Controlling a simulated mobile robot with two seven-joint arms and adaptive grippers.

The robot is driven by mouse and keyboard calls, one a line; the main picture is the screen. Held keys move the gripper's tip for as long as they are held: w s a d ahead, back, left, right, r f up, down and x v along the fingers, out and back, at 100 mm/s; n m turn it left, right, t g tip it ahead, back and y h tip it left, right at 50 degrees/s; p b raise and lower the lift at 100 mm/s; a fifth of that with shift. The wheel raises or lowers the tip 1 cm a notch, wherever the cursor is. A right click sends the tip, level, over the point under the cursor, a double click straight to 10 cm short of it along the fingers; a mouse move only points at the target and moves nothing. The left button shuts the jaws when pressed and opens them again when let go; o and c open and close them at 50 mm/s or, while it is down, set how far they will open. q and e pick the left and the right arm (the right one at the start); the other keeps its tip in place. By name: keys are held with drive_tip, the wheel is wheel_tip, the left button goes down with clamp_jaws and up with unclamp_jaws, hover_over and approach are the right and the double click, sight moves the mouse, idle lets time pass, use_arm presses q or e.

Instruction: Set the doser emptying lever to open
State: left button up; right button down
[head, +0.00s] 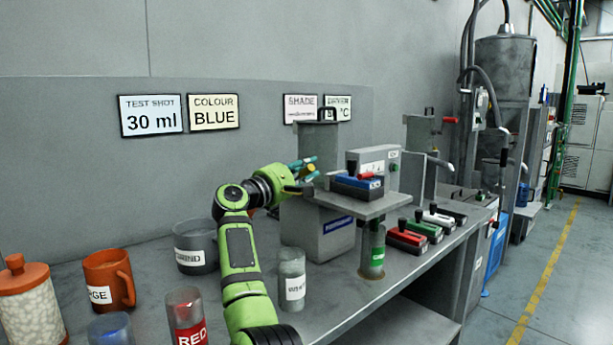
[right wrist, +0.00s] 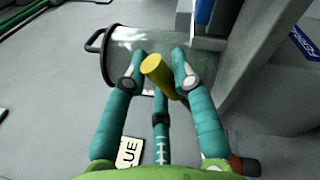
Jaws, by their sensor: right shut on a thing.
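The doser stands on the bench as a grey column (head: 318,141) with a dark-handled lid, above a grey body (head: 322,228) with a blue label. Its yellow lever end also shows in the right wrist view (right wrist: 158,70), beside the pale cylinder (right wrist: 128,52). My right gripper (head: 306,168) is at the column's left side, its teal fingers closed around the yellow lever end. In the right wrist view the fingertips (right wrist: 158,62) sit on both sides of it. The lever's shaft and pivot are mostly hidden by the fingers. My left gripper is not in view.
A shelf on the doser carries a blue-topped block (head: 358,186). Red, green and white labelled blocks (head: 420,232) lie to its right. Wall signs (head: 151,115) hang behind.

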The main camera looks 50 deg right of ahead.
idle(0.5)
drive_tip(key=c, duration=1)
unclamp_jaws()
wheel_tip(320, 180, up, 10)
drive_tip(key=shift+r, duration=0.1)
